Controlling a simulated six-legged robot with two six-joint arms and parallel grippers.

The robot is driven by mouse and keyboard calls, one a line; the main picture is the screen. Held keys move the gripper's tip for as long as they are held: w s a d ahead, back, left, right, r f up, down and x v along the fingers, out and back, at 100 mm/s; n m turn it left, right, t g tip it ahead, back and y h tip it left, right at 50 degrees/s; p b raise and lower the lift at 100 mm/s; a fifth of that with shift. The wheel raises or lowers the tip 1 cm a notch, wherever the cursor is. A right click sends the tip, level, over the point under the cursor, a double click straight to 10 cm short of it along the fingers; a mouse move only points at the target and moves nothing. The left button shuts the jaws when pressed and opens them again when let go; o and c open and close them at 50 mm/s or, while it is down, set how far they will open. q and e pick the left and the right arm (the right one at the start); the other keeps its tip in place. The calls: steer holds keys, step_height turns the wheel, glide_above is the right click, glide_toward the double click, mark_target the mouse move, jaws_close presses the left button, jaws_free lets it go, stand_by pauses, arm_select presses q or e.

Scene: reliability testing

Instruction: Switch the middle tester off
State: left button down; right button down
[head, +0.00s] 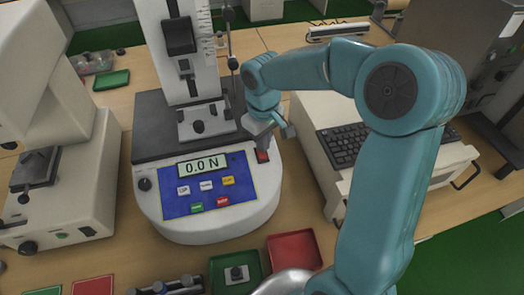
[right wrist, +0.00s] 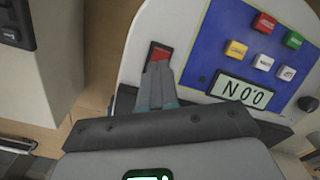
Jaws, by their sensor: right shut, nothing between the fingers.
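The middle tester (head: 215,222) is a white rounded base with a grey deck and an upright column. Its blue panel carries coloured buttons and a display (head: 202,167) reading 0.0 N, which shows upside down in the right wrist view (right wrist: 238,92). A red rocker switch (head: 262,156) sits at the panel's right; it also shows in the right wrist view (right wrist: 160,52). My right gripper (head: 263,144) is shut and empty, with its fingertips (right wrist: 160,68) at the switch's edge. I cannot tell whether they touch it. My left gripper is not in view.
Another white machine (head: 75,190) stands at the left. A white unit with a black keyboard (head: 343,146) stands close on the right. A red tray (head: 294,252) and a green tray (head: 222,275) lie in front of the tester.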

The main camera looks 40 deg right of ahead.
mark_target(263, 156)
steer(key=shift+f+b, duration=1.15)
steer(key=shift+f, duration=0.3)
stand_by(0.6)
steer(key=shift+r, duration=0.15)
steer(key=shift+w+r+p, duration=0.1)
steer(key=shift+r+p, duration=0.55)
steer(key=shift+p, duration=0.1)
step_height(263, 156, up, 6)
steer(key=p, duration=0.4)
steer(key=shift+f, duration=0.25)
